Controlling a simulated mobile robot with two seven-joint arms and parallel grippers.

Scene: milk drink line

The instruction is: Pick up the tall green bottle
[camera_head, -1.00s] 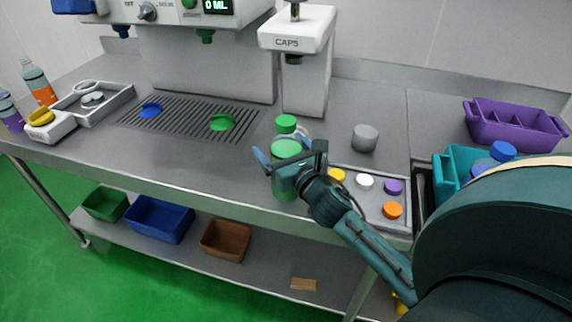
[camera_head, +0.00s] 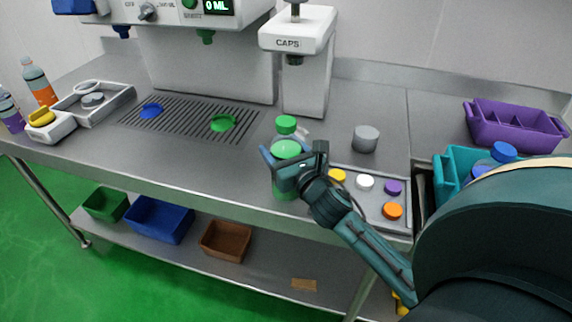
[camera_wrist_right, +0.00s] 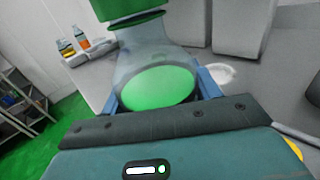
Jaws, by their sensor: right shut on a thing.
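The tall green bottle (camera_head: 286,148) has a green cap, a clear neck and green contents. It stands upright near the front edge of the steel counter. My right gripper (camera_head: 284,160) is shut around its body, with the blue fingers on either side. In the right wrist view the bottle (camera_wrist_right: 155,88) fills the space between the blue fingers of the gripper (camera_wrist_right: 160,95), with its green cap at the top. The gripper hides part of the bottle's lower body in the head view. My left gripper is not in view.
A cap tray (camera_head: 375,211) with several coloured caps and a grey cylinder (camera_head: 365,138) are right of the bottle. The caps machine (camera_head: 297,35) stands behind. A teal crate (camera_head: 444,176) and purple bin (camera_head: 510,129) are at right.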

